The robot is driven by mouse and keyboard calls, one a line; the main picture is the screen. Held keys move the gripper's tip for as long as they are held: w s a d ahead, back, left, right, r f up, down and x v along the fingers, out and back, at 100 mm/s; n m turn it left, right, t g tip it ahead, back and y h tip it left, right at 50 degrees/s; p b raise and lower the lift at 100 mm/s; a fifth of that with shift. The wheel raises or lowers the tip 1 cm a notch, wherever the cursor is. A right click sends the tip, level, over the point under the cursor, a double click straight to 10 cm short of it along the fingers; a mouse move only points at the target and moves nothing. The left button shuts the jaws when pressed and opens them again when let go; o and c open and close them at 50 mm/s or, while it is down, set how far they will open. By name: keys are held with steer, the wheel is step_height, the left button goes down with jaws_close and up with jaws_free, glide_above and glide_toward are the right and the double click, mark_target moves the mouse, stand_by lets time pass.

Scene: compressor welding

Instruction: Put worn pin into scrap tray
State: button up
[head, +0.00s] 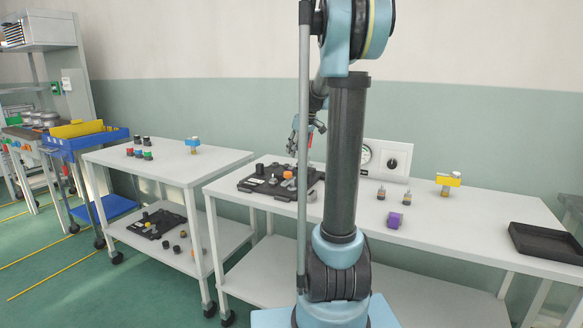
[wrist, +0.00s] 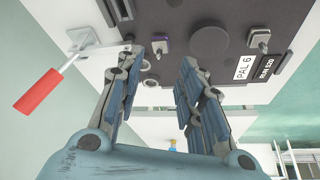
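My gripper (wrist: 174,62) is open in the wrist view, its two fingers apart with no object visibly held. It faces a black fixture plate labelled PAL 6 (wrist: 285,25). Small pin-like parts sit on the plate, one (wrist: 165,44) near the left fingertip and one (wrist: 258,40) at the right. I cannot tell which is the worn pin. In the head view my gripper (head: 300,142) is above the plate (head: 252,183), partly hidden by my arm. A black tray (head: 548,243), likely the scrap tray, lies at the table's right end and looks empty.
A red-handled toggle clamp (wrist: 50,80) is beside the left finger. On the table (head: 470,222) stand two small pins (head: 381,193) (head: 407,197), a purple block (head: 394,220), a yellow-topped part (head: 448,180) and a gauge box (head: 387,160). A second cart (head: 190,162) is left.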

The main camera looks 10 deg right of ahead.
mark_target(291, 168)
steer(key=x, duration=0.9)
jaws_close()
steer(key=shift+s, duration=0.1)
stand_by(0.3)
steer(key=shift+r, duration=0.45)
steer(key=shift+r, duration=1.65)
